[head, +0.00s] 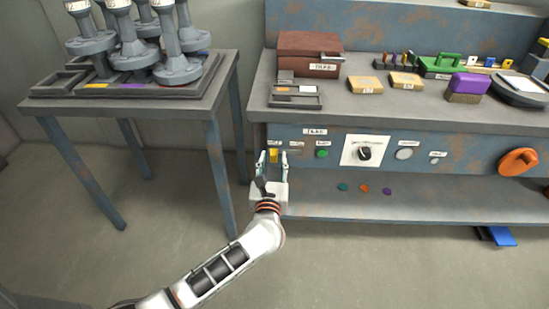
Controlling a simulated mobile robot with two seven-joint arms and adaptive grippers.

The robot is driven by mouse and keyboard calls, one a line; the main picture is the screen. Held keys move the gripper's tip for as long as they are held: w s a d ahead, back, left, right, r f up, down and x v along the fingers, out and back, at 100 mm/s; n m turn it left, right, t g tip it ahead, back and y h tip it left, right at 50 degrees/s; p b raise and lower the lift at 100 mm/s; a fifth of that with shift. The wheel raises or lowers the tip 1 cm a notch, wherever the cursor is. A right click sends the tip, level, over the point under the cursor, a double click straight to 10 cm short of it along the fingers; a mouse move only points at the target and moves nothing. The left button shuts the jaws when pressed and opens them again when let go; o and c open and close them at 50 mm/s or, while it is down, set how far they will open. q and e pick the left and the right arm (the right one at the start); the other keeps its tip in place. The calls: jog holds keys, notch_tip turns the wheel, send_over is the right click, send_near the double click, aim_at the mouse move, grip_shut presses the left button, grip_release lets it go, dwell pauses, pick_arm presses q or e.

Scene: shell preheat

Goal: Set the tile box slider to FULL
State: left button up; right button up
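A small yellow slider knob (273,155) shows on the front panel of the bench, near its left end. My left gripper (272,163) is in front of it. Its two fingers are apart, one on each side of the knob in the picture. I cannot tell whether they touch it. The fingers and hand hide part of the panel around the knob, so its setting and any FULL mark cannot be read. A white label (315,131) sits above this part of the panel; its text is too small to read surely. My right gripper is not in view.
A green button (322,153), a black dial on a white plate (364,153) and an orange wheel (517,161) are to the right on the panel. A brown box (309,55) stands on the bench. A side table (190,110) with grey stands is at left.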

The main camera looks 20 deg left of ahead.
pick_arm(q)
jog(key=shift+w+a, duration=0.2)
jog(key=shift+w, duration=0.5)
